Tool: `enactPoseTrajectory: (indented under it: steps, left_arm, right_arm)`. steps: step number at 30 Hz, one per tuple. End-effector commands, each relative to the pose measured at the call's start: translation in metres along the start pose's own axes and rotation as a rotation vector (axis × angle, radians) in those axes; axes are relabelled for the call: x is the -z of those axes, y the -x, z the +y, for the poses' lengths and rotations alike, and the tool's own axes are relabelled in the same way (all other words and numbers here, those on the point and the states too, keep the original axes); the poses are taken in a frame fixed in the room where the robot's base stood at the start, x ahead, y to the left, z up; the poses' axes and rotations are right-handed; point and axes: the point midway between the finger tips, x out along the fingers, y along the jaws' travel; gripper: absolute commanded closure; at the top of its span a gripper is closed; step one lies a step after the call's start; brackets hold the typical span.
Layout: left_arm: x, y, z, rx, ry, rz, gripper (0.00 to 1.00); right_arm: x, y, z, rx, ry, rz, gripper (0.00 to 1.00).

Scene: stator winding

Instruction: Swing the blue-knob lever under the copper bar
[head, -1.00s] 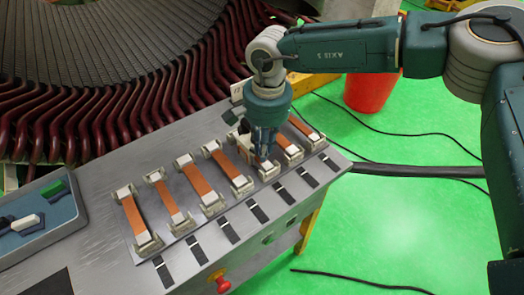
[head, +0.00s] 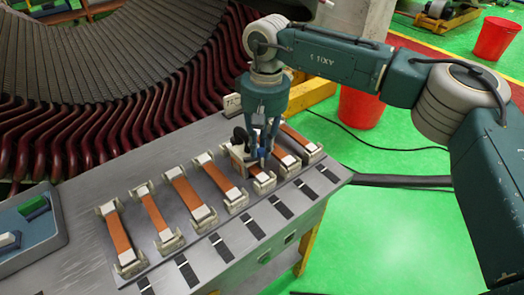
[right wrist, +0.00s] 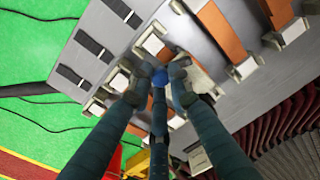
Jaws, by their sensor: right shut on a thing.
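Several copper bars lie side by side on the grey workbench (head: 88,270), their ends in pale clamp blocks. The blue knob (head: 264,153) is low between the fingers of my right gripper (head: 261,153), above the copper bar (head: 257,172) under it. In the right wrist view, the knob (right wrist: 160,78) sits between the fingertips, and my right gripper (right wrist: 158,84) is shut on it. A pale lever part with a black piece (head: 240,143) stands just left of the fingers. The lever's arm is mostly hidden, so its angle to the bar is unclear. My left gripper is out of view.
Other copper bars (head: 187,192) in clamps flank the gripper closely on both sides. Dark red stator coils (head: 80,140) rise behind the bench. A blue tray (head: 45,235) is at the left. Green floor (head: 400,240) is open at the right.

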Motion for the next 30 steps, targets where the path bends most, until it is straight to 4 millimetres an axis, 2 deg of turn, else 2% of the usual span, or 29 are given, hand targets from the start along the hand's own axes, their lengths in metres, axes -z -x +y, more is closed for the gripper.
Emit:
enactPoseTrajectory:
  steps: [12, 27, 28, 30]
  left_arm:
    - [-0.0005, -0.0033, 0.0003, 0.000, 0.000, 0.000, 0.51]
    - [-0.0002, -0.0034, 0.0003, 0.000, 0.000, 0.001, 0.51]
    - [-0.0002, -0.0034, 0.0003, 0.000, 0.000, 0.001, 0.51]
    - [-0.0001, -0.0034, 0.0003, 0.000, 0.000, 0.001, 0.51]
  right_arm:
    - [0.0075, 0.0002, -0.0005, 0.001, 0.170, -0.006, 1.00]
    - [0.0083, 0.0006, -0.0003, 0.000, 0.189, -0.007, 1.00]
    - [0.0083, 0.0006, -0.0003, 0.000, 0.188, -0.007, 0.80]
    - [0.0083, 0.0005, -0.0003, 0.000, 0.188, -0.007, 0.66]
